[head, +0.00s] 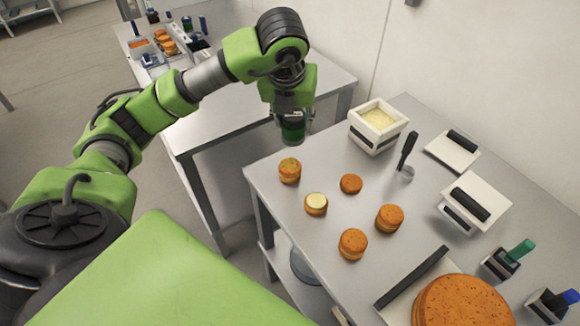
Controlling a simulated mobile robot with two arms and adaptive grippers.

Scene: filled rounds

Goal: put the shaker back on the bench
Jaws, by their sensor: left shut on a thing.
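My left gripper (291,112) points down and is shut on the shaker (292,131), a dark green cylinder. The gripper hides its upper part. The shaker is held in the air near the far left corner of the grey bench (330,168). My right gripper is not in view.
Beside the green-topped round are a cream-topped round (316,204) and several plain orange rounds (389,219). A white tub of yellow filling (378,122) stands to the right, near a black-handled tool (407,151). Another table (225,110) stands behind.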

